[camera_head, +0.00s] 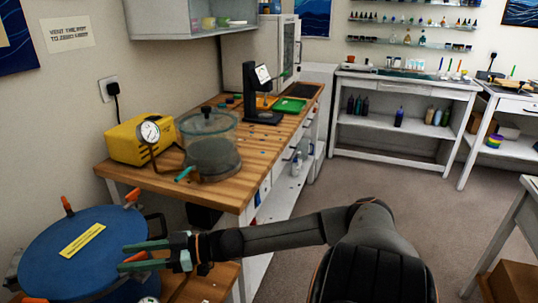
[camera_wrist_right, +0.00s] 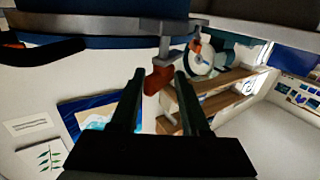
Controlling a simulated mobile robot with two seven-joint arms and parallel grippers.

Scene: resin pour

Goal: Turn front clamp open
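The blue pressure pot (camera_head: 50,255) with a round blue lid sits at the lower left in the head view. The front clamp, with an orange-red handle (camera_head: 136,257), is at the right side of its rim. My right gripper (camera_head: 122,257) reaches in from the right at this clamp. In the right wrist view, the clamp handle (camera_wrist_right: 158,79) hangs from a grey metal bracket between the tips of my right gripper (camera_wrist_right: 161,74). The fingers are apart, with the handle between them; contact cannot be told. My left gripper is not in view.
Two more orange clamp handles stand at the lid's rim, one at the back left (camera_head: 67,205) and one at the back right (camera_head: 132,196). A wooden workbench (camera_head: 235,180) holds a yellow pump (camera_head: 125,142) and a clear vacuum chamber (camera_head: 209,150). Open floor lies to the right.

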